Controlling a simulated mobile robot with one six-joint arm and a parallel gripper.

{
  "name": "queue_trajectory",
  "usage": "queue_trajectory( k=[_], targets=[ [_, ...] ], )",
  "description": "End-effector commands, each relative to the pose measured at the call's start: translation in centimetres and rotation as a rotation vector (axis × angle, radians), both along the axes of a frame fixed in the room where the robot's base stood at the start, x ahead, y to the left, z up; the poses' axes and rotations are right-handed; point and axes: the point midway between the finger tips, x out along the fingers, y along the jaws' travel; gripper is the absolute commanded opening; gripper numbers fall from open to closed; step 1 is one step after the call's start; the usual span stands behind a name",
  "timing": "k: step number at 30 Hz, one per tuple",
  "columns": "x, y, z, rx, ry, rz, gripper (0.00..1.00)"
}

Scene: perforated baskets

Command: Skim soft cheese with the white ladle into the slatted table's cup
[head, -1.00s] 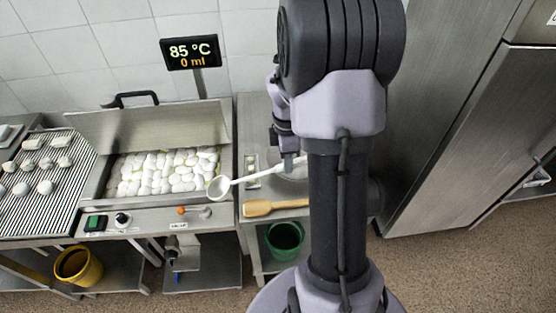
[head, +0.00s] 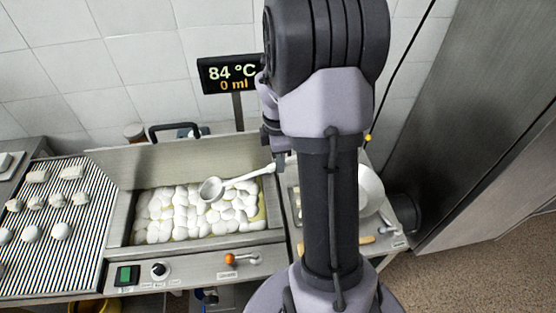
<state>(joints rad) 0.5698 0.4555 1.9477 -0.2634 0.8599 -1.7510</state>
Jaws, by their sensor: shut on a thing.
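The white ladle (head: 211,188) is over the vat (head: 124,205) of white, lumpy soft cheese (head: 180,215). Its round bowl hangs above the right half of the cheese and looks empty; I cannot tell whether it touches the lumps. Its handle runs up right to my gripper (head: 276,165), which is shut on the handle's end and is mostly hidden behind my arm. The slatted table (head: 75,235) is at the left, with several white pieces (head: 60,231) on its dark slats. I cannot make out a separate cup on it.
A display (head: 228,73) behind the vat reads 84 °C and 0 ml. The vat's raised back panel (head: 160,163) stands behind the cheese. An orange-knobbed lever (head: 231,259) is on the front panel. A steel cabinet (head: 480,130) stands at the right.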

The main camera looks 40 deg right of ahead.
Motion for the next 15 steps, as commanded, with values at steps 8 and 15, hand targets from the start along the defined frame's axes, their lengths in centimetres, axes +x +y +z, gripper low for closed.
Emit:
queue_trajectory(
  k=[8, 15],
  targets=[
    [0.0, 0.0, -2.8, 0.0, 0.0, 0.0, 0.0],
    [0.0, 0.0, -6.3, 0.0, 0.0, 0.0, 0.0]
  ],
)
